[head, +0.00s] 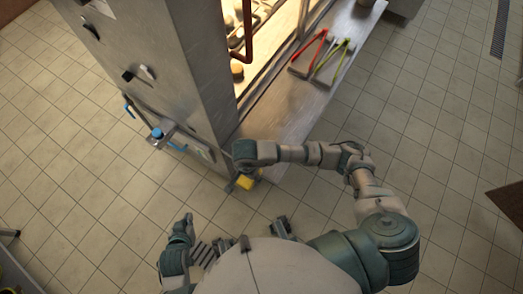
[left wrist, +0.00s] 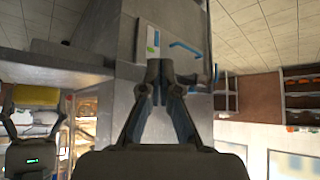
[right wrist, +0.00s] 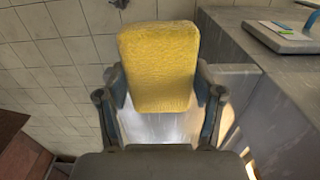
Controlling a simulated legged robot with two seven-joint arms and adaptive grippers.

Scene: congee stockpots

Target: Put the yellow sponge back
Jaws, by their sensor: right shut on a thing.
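The yellow sponge (head: 245,183) is held at the end of my right arm, low beside the steel cabinet's corner. In the right wrist view the sponge (right wrist: 158,66) stands upright between the two fingers of my right gripper (right wrist: 160,92), which is shut on its sides. The sponge also shows at the left of the left wrist view (left wrist: 37,95). My left gripper (head: 187,218) is low near my body, left of the sponge. In the left wrist view its fingertips (left wrist: 161,72) are close together with nothing seen between them.
A steel cabinet (head: 145,50) carries a small shelf with a blue item (head: 157,133) and a blue bar. A steel counter (head: 285,110) bears red-handled (head: 308,52) and green-handled (head: 330,60) tools. Tiled floor is open left and right.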

